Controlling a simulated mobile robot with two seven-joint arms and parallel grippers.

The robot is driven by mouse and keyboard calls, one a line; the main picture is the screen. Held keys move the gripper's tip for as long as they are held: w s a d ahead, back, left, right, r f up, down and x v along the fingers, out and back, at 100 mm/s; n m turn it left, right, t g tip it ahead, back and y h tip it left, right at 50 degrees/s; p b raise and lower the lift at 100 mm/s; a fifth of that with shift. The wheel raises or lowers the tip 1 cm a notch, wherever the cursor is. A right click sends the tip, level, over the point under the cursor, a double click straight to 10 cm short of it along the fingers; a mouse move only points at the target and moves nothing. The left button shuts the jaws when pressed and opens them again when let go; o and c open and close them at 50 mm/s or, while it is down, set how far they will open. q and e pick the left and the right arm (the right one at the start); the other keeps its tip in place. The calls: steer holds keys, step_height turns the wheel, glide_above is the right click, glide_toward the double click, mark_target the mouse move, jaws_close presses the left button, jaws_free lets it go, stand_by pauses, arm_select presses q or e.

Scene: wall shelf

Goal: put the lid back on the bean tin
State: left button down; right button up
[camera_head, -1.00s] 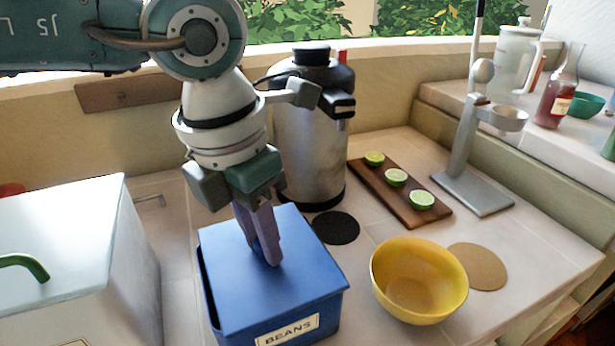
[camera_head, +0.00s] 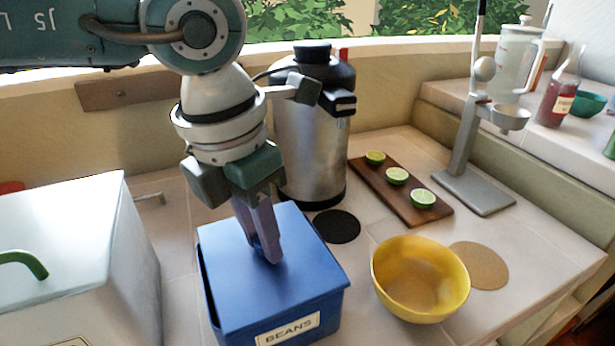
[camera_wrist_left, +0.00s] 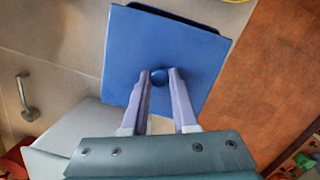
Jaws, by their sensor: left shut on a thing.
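The bean tin (camera_head: 288,328) is a blue square box with a "BEANS" label, on the tiled counter at the lower middle of the head view. Its flat blue lid (camera_head: 312,262) lies over its top. A dark strip of the tin shows past the lid's left edge in the head view, so the lid looks a little off-centre. My left gripper (camera_head: 270,256) points down onto the lid. In the left wrist view its fingers (camera_wrist_left: 160,74) are shut on the round blue knob (camera_wrist_left: 159,77) of the lid (camera_wrist_left: 195,60). My right gripper is not in view.
A white box (camera_head: 70,240) with a green handle stands close on the left. A yellow bowl (camera_head: 448,280) is to the right. Behind are a steel urn (camera_head: 310,150), a black disc (camera_head: 337,227) and a board with limes (camera_head: 436,215). A grey stand (camera_head: 470,190) is farther right.

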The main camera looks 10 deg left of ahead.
arm_select(q)
steer(key=shift+f+b, duration=0.2)
steer(key=shift+b, duration=0.2)
stand_by(0.8)
stand_by(0.4)
steer(key=shift+c, duration=0.6)
jaws_free()
steer(key=shift+r, duration=0.1)
steer(key=shift+r+p, duration=2.5)
steer(key=shift+r, duration=0.95)
